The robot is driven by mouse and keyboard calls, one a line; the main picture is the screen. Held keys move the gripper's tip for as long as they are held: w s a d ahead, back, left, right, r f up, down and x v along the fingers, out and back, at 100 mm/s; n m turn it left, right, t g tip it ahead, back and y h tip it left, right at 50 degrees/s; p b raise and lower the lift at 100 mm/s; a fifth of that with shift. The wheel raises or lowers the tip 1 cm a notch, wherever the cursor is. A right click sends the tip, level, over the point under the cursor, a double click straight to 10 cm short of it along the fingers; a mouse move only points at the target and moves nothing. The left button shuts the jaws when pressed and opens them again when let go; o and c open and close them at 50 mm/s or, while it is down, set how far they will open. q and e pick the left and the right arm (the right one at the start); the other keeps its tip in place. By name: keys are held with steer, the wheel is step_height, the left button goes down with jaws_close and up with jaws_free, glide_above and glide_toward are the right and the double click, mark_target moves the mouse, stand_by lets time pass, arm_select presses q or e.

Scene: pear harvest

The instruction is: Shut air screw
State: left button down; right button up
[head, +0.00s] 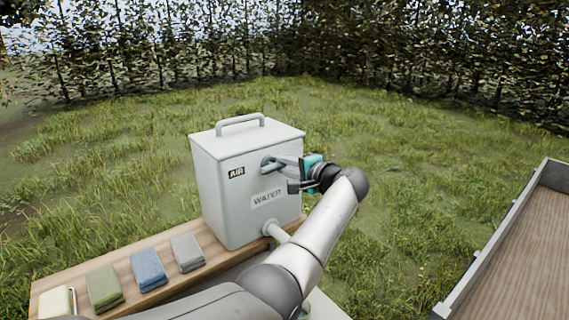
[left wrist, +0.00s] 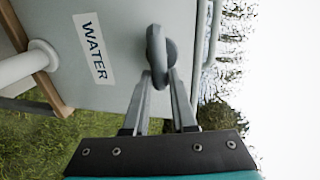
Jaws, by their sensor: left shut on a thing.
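The pale grey water tank (head: 222,195) stands upright on the wooden board, with an AIR label (head: 237,172) and a WATER label (head: 266,198) on its front. The grey air screw (head: 267,162) is on the upper front, right of the AIR label. My left gripper (head: 278,162) reaches it from the right and is shut on it. My right gripper is in neither view.
Folded green (head: 104,287), blue (head: 149,269) and grey (head: 187,252) cloths lie on the wooden board (head: 50,276) left of the tank. A pale spout (head: 275,231) sticks out low on the tank. A wooden-floored trailer bed (head: 520,260) is at right. Grass lies behind.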

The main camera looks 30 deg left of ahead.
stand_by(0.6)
arm_select(q)
steer(key=c, duration=0.7)
jaws_free()
steer(key=shift+c, duration=0.2)
steer(key=b+v, duration=0.3)
steer(key=v, duration=1.2)
steer(key=shift+d, duration=0.15)
steer(key=shift+w, duration=0.1)
